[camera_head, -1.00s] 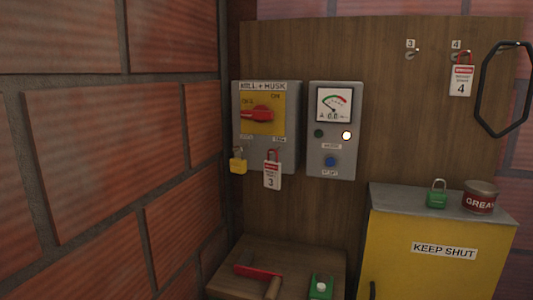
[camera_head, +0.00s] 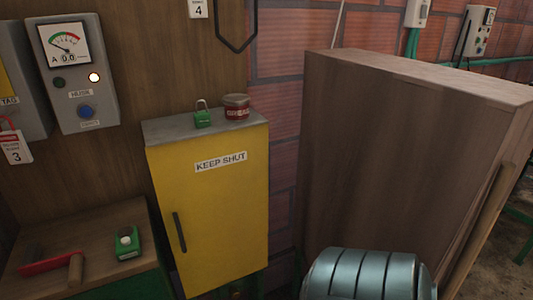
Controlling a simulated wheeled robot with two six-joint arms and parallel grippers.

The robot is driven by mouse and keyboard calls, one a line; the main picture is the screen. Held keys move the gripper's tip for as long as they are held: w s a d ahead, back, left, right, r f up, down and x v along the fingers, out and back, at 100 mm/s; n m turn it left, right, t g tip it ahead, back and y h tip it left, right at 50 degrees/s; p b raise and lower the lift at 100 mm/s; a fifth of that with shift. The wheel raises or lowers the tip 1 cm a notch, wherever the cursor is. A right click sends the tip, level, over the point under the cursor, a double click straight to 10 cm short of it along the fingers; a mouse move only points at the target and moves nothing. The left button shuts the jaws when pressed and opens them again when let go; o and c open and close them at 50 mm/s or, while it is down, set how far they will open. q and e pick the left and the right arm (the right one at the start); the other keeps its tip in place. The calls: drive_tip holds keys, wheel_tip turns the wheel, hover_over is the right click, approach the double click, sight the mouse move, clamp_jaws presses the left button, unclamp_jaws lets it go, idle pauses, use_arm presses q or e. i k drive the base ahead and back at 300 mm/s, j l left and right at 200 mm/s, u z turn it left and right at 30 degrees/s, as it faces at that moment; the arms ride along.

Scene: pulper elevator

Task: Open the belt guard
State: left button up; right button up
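A yellow cabinet door (camera_head: 222,210) labelled "KEEP SHUT" is closed, with a dark vertical handle (camera_head: 180,232) on its left side. I cannot tell whether this is the belt guard; nothing in view is labelled as one. A green padlock (camera_head: 203,117) and a dark red grease tin (camera_head: 236,107) stand on its grey top. Neither of my grippers is in view.
A tall brown wooden box (camera_head: 400,150) stands right of the cabinet, with a ribbed grey-blue cylinder (camera_head: 362,274) in front. A wooden bench (camera_head: 82,225) at lower left holds a red-and-wood tool (camera_head: 62,265) and a green device (camera_head: 126,242). A meter panel (camera_head: 75,75) hangs above.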

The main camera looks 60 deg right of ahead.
sight(212, 191)
drive_tip(key=z, duration=1.6)
